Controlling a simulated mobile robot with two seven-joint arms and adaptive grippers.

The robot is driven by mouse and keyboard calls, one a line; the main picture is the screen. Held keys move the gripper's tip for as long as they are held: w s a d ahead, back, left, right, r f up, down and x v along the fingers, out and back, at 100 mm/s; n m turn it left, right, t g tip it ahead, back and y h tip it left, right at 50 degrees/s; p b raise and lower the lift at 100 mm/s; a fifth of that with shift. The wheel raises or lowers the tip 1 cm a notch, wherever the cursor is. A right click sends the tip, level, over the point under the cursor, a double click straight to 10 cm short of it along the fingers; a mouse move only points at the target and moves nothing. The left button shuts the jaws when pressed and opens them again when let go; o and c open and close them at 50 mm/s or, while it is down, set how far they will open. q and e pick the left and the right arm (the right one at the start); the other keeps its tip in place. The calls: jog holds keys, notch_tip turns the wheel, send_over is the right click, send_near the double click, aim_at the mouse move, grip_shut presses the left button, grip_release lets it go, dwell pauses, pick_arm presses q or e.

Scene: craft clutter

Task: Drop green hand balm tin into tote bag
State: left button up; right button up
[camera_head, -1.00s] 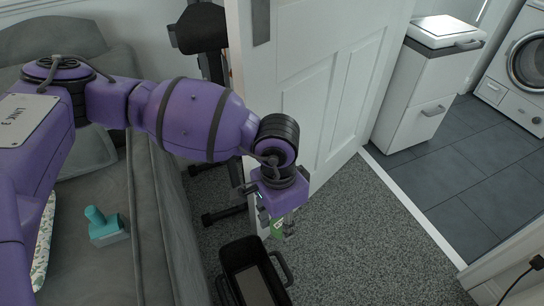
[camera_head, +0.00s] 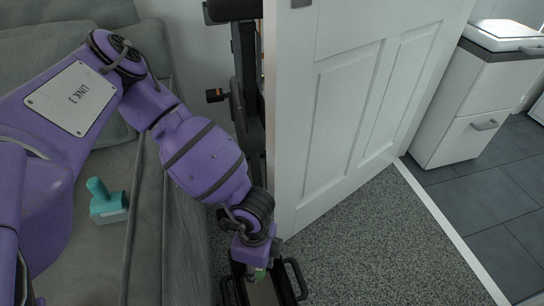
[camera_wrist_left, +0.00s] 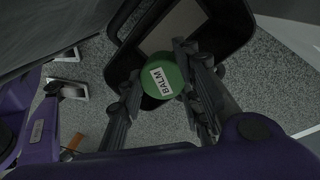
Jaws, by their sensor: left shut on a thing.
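The green hand balm tin (camera_wrist_left: 165,78) has a white label reading "BALM" and is clamped between the fingers of my left gripper (camera_wrist_left: 158,88) in the left wrist view. In the head view my left gripper (camera_head: 257,262) points down, with a bit of the green tin (camera_head: 259,274) showing below it. The black tote bag (camera_head: 288,294) stands open on the floor beneath the gripper, its handle to the right. In the wrist view the tin is held over the opening of the bag (camera_wrist_left: 238,40). My right gripper is not in view.
A white door (camera_head: 345,120) stands open just right of my left arm. A grey sofa (camera_head: 95,255) with a teal-handled object (camera_head: 108,203) on it lies left. Dark exercise equipment (camera_head: 246,90) stands behind the arm. Grey carpet (camera_head: 370,250) is clear to the right.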

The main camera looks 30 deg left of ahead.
pick_arm(q)
notch_tip(320, 180, down, 3)
jog(key=shift+s+r+b, duration=0.1)
jog(key=shift+s+b, duration=0.05)
jog(key=shift+b, duration=0.45)
jog(key=shift+f+b, duration=0.45)
jog(key=shift+f, duration=0.2)
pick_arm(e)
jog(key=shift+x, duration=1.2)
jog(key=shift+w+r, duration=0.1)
pick_arm(q)
jog(key=o, duration=1.2)
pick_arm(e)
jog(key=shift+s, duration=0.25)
pick_arm(q)
jog(key=r, duration=0.3)
jog(key=w+r, duration=0.1)
jog(key=r, duration=0.6)
jog(key=shift+w+a+r, duration=0.1)
jog(key=shift+w+r, duration=0.05)
jog(key=shift+r, duration=0.15)
jog(key=shift+a+r, duration=0.1)
jog(key=shift+r, duration=0.65)
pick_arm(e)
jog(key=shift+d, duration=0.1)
